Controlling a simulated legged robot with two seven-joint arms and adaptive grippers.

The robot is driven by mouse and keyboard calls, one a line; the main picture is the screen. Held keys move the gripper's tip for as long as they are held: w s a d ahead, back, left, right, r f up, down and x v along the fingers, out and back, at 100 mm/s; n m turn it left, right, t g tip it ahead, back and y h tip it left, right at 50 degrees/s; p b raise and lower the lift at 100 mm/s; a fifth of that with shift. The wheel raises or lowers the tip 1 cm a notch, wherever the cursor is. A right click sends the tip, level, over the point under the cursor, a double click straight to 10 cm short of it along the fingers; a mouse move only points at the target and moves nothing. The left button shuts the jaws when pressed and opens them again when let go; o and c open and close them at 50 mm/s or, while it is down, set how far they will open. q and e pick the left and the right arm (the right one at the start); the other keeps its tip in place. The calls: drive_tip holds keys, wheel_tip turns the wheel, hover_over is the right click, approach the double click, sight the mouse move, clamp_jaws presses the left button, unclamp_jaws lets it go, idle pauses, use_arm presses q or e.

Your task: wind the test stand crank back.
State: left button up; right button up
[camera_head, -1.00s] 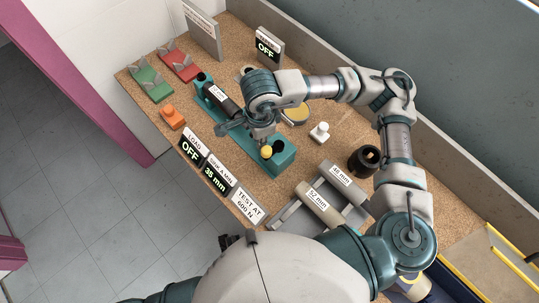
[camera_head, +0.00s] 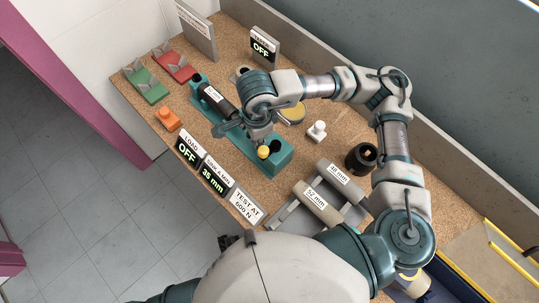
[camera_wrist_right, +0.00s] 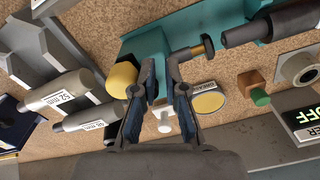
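The teal test stand (camera_head: 276,163) lies along the board, with a dark cylinder (camera_head: 214,98) at its far end. A yellow knob (camera_head: 263,152), apparently the crank's, shows near the stand's near end. It also shows in the right wrist view (camera_wrist_right: 122,80), just left of the fingers. My right gripper (camera_wrist_right: 160,72) is over the stand; its fingertips are apart, with teal stand showing between them and no object clearly held. In the head view the wrist hides the stand's middle and most of the crank. My left gripper is not clearly visible.
Signs reading OFF, 35 mm and TEST AT 600 N (camera_head: 243,206) line the front edge. Two labelled grey cylinders (camera_head: 318,203) rest in a grey rack. A white knob (camera_head: 317,131), black ring (camera_head: 361,158), orange block (camera_head: 167,118) and green (camera_head: 146,86) and red (camera_head: 174,67) blocks stand around.

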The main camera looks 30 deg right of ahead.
drive_tip(key=shift+o, duration=0.8)
drive_tip(key=shift+w+a+r, duration=0.1)
drive_tip(key=shift+a+r, duration=0.1)
drive_tip(key=shift+r, duration=0.1)
drive_tip(key=o, duration=0.3)
drive_tip(key=shift+w+r+p, duration=0.3)
drive_tip(key=shift+r+p, duration=0.25)
drive_tip(key=shift+r, duration=0.05)
drive_tip(key=o, duration=0.4)
drive_tip(key=shift+d+r+p, duration=0.15)
drive_tip(key=shift+r+p, duration=0.3)
drive_tip(key=shift+r, duration=0.25)
drive_tip(key=o, duration=0.6)
drive_tip(key=shift+r+p, duration=0.35)
drive_tip(key=shift+r, duration=0.4)
use_arm(q)
drive_tip(key=r, duration=0.1)
drive_tip(key=w+r, duration=0.1)
drive_tip(key=r, duration=0.1)
drive_tip(key=shift+w+d+r+p, duration=0.15)
drive_tip(key=shift+w+p, duration=0.05)
drive_tip(key=shift+p, duration=0.15)
use_arm(e)
drive_tip(key=shift+r, duration=0.75)
drive_tip(key=shift+w, duration=0.1)
